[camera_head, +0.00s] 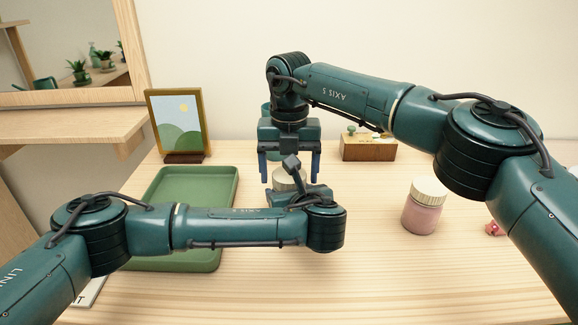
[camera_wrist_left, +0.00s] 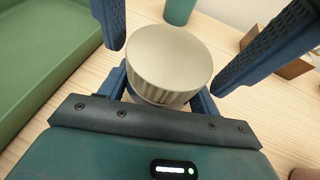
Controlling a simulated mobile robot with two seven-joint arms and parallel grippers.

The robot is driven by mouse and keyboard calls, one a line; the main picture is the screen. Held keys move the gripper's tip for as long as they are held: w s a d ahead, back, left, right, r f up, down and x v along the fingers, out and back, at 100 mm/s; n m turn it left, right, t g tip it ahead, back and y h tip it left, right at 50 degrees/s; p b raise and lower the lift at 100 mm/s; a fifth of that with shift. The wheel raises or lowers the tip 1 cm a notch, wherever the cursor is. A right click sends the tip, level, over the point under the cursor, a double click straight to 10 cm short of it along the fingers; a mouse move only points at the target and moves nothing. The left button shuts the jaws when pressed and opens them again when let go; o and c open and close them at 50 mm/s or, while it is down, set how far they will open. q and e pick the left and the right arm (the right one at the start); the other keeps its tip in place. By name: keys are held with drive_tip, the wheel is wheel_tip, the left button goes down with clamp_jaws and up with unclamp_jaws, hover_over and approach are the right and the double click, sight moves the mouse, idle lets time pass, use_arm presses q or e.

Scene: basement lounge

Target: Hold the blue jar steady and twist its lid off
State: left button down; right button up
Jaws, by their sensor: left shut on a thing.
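A jar with a ribbed cream lid (camera_head: 290,178) stands on the table in the middle of the head view. The lid (camera_wrist_left: 168,62) fills the middle of the left wrist view and sits on the jar. The jar's body is almost all hidden, so its colour cannot be told. My left gripper (camera_wrist_left: 163,95) is shut on the jar below the lid; in the head view my left wrist hides most of it. My right gripper (camera_head: 289,168) points down above the lid, open, with one finger on each side and a gap to the lid.
A green tray (camera_head: 228,190) lies to the left, with a framed picture (camera_head: 178,122) behind it. A pink jar with a cream lid (camera_head: 424,207) stands to the right. A wooden box (camera_head: 368,148) and a teal container (camera_wrist_left: 179,10) stand behind.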

drive_tip(key=c, duration=1)
drive_tip(key=n, duration=1)
drive_tip(key=o, duration=1.1)
drive_tip(key=shift+s, duration=0.1)
drive_tip(key=shift+r, duration=0.1)
